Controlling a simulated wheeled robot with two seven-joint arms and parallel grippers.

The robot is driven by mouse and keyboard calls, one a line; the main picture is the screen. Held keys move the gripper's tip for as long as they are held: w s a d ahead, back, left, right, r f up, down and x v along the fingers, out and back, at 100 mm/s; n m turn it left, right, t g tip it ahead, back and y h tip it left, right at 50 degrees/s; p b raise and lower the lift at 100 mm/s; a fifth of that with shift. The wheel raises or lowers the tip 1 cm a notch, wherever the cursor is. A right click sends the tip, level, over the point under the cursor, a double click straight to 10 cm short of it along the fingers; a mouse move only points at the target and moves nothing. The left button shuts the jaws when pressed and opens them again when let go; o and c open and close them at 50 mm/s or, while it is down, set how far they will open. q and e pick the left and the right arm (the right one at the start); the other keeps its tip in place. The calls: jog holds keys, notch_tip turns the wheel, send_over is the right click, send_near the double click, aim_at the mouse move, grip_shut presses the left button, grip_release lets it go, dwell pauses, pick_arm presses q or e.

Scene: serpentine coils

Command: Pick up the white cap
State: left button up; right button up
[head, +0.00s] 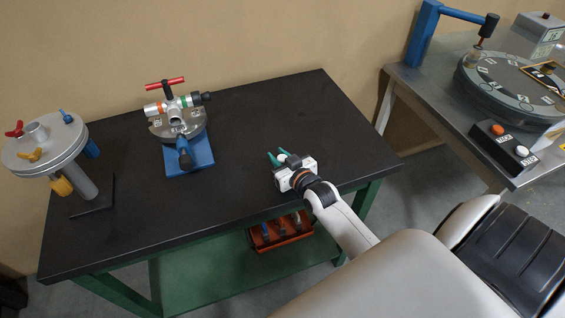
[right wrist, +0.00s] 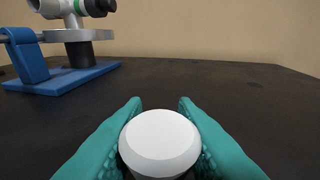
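The white cap (right wrist: 160,143) is a round white piece with a flat top. In the right wrist view it sits between the two teal fingers of my right gripper (right wrist: 160,105), which press against both its sides. In the head view my right gripper (head: 281,158) is over the front right part of the black table, and a small bit of white shows between its fingertips. The underside of the cap is hidden, so I cannot tell how far it is above the table. My left gripper is not in view.
The black table (head: 240,200) is mostly clear. A silver valve device on a blue base (head: 203,158) stands at its back middle, and a round metal stand (head: 45,145) at the left. An orange bin (head: 280,233) is on the shelf below. A metal bench (head: 430,85) with a dial is at right.

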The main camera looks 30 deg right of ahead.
jog(key=c, duration=0.4)
notch_tip(320, 180, up, 10)
dwell(0.3)
jog(key=shift+a, duration=0.1)
dwell(0.3)
